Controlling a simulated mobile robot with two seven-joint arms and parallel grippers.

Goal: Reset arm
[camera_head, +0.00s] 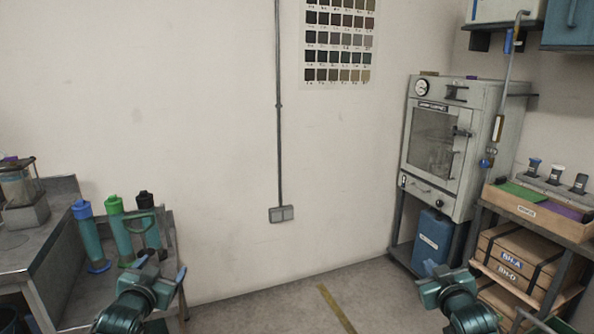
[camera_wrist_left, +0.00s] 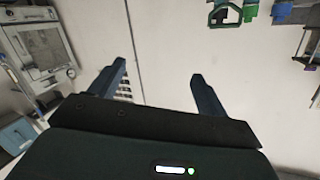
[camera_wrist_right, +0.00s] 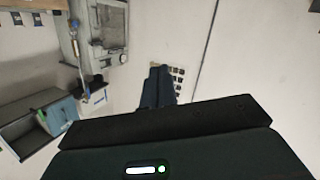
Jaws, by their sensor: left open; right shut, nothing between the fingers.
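My left gripper (camera_head: 163,268) is in the lower left of the head view, in front of the grey bench. In the left wrist view its two fingers (camera_wrist_left: 160,76) stand wide apart with nothing between them. My right gripper (camera_head: 446,280) is in the lower right of the head view, in front of the lower shelves. In the right wrist view its fingers (camera_wrist_right: 158,82) are together and hold nothing. Neither gripper appears to touch anything.
Blue, green and black-capped bottles (camera_head: 117,232) stand on the bench (camera_head: 62,290) at left. A grey oven (camera_head: 436,145) stands at right above a blue canister (camera_head: 432,243). A shelf with wooden crates (camera_head: 520,262) is at far right. The middle floor (camera_head: 290,312) is clear.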

